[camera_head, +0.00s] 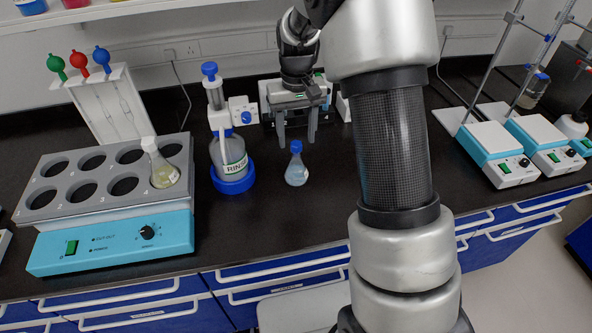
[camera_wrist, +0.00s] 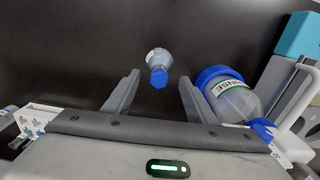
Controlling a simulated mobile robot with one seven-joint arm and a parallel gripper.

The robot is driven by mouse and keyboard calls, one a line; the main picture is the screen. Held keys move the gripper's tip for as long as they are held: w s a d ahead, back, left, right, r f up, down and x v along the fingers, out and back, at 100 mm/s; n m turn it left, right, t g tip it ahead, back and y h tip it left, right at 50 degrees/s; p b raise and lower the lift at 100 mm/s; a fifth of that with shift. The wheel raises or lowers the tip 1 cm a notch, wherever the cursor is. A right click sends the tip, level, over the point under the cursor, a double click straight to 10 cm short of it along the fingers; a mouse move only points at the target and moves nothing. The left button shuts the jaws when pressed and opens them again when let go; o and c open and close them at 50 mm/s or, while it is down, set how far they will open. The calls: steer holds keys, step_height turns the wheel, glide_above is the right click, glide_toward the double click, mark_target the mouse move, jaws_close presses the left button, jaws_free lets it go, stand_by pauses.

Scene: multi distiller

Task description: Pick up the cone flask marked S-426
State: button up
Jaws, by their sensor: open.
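A small cone flask (camera_head: 296,174) with a blue stopper and pale blue contents stands upright on the black bench; no marking on it is readable. It also shows in the wrist view (camera_wrist: 159,57), between and just beyond my fingertips. My gripper (camera_head: 297,139) is open and empty, behind the flask and pointing down; its fingers show apart in the wrist view (camera_wrist: 158,80), with no contact seen. Another cone flask (camera_head: 165,175), with a white stopper and yellowish contents, sits in a hole of the grey heating block (camera_head: 105,198); its marking cannot be read.
A rinse bottle (camera_head: 230,160) in a blue ring stands left of the blue-stoppered flask, close to one finger in the wrist view (camera_wrist: 232,100). A device (camera_head: 245,110) is behind it. Stirrer plates (camera_head: 497,150) stand at the right. The bench in front of the flask is clear.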

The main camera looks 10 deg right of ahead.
mark_target(296, 153)
steer(key=f, duration=0.7)
steer(key=shift+w+f, duration=0.25)
steer(key=shift+w, duration=0.1)
jaws_close()
